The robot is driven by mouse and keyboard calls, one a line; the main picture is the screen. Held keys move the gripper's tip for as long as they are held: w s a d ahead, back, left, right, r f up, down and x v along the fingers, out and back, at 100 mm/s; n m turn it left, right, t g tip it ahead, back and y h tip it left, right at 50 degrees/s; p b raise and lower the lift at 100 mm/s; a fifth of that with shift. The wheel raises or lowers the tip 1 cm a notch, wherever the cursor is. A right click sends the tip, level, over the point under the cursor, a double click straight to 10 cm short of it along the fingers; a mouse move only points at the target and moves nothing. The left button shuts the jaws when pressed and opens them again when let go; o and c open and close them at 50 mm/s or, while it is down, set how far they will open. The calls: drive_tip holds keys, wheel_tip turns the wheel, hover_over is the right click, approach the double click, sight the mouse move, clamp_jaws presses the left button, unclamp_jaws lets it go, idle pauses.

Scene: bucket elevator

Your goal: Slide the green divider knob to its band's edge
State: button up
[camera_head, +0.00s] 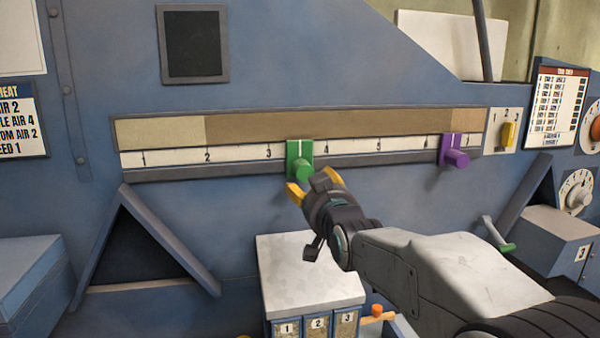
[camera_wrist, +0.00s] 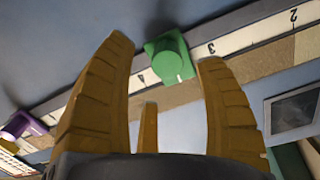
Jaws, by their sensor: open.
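The green divider knob (camera_head: 302,166) sits on the rail of the numbered scale (camera_head: 232,154), between 3 and 4. My gripper (camera_head: 313,184) is just below and in front of it, with yellow fingers spread and nothing clearly held. In the wrist view, the green knob (camera_wrist: 171,58) shows between and beyond the fingertips of my gripper (camera_wrist: 165,50); contact cannot be told. Above the scale runs a color strip: a light tan band (camera_head: 160,132) on the left, a long brown band (camera_head: 325,125) meeting it near 2, and a lighter band (camera_head: 466,120) on the right.
A purple knob (camera_head: 454,150) sits on the same rail past 6. A yellow switch (camera_head: 508,133) is right of the rail. A grey-topped box (camera_head: 310,268) stands below the green knob. The rail between the knobs looks clear.

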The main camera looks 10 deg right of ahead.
sight(305, 172)
drive_tip(key=shift+w+a+r+t, duration=0.1)
drive_tip(key=shift+w+r+t, duration=0.1)
drive_tip(key=shift+r, duration=0.25)
drive_tip(key=shift+w+r+t, duration=0.15)
drive_tip(key=shift+r+t, duration=0.05)
drive_tip(key=shift+r, duration=0.25)
drive_tip(key=shift+w+f+p, duration=0.1)
drive_tip(key=shift+w+p, duration=1.3)
drive_tip(key=shift+w, duration=1.9)
drive_tip(key=shift+c, duration=0.4)
drive_tip(key=c, duration=1.2)
drive_tip(key=shift+w, duration=0.1)
